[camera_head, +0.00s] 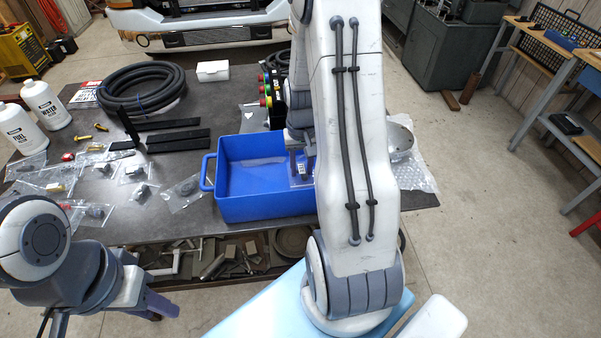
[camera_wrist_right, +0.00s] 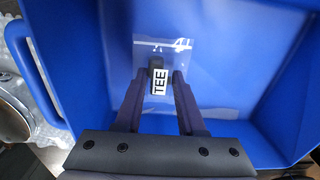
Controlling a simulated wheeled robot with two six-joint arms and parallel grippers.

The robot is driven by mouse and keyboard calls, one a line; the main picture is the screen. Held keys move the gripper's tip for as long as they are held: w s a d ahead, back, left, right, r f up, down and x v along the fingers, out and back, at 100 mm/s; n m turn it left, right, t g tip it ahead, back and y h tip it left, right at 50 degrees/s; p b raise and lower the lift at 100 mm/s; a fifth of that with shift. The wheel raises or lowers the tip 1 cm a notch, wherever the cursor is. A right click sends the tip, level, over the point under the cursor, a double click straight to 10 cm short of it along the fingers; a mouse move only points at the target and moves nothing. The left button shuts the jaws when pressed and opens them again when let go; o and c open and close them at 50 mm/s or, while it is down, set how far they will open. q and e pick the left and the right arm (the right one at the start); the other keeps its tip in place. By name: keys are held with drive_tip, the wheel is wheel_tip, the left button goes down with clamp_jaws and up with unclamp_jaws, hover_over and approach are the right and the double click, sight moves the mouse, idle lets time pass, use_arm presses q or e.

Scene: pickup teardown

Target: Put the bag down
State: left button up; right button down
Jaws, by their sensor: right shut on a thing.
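A small clear zip bag (camera_wrist_right: 160,80) with a white TEE label and a dark part inside is between the fingertips of my right gripper (camera_wrist_right: 165,82). The gripper is shut on it. The bag is over the inside of the blue bin (camera_head: 250,209); I cannot tell whether it touches the bin floor. In the head view the bag (camera_head: 303,176) shows small and partly hidden by my right arm. The bin (camera_wrist_right: 235,65) fills most of the right wrist view, and no other thing shows in it. My left gripper (camera_head: 158,305) is low at the front left, its fingertips unclear.
Several bagged parts (camera_head: 138,192) lie on the dark table (camera_head: 200,229) left of the bin. A coiled black hose (camera_head: 140,90), black bars (camera_head: 178,141) and white bottles (camera_head: 47,105) are farther back and left. Bubble wrap (camera_head: 412,177) lies right of my right arm.

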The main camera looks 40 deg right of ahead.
sight(302, 169)
drive_tip(key=shift+f, duration=1.4)
drive_tip(key=shift+f, duration=0.2)
drive_tip(key=c, duration=0.5)
unclamp_jaws()
drive_tip(key=shift+r, duration=0.1)
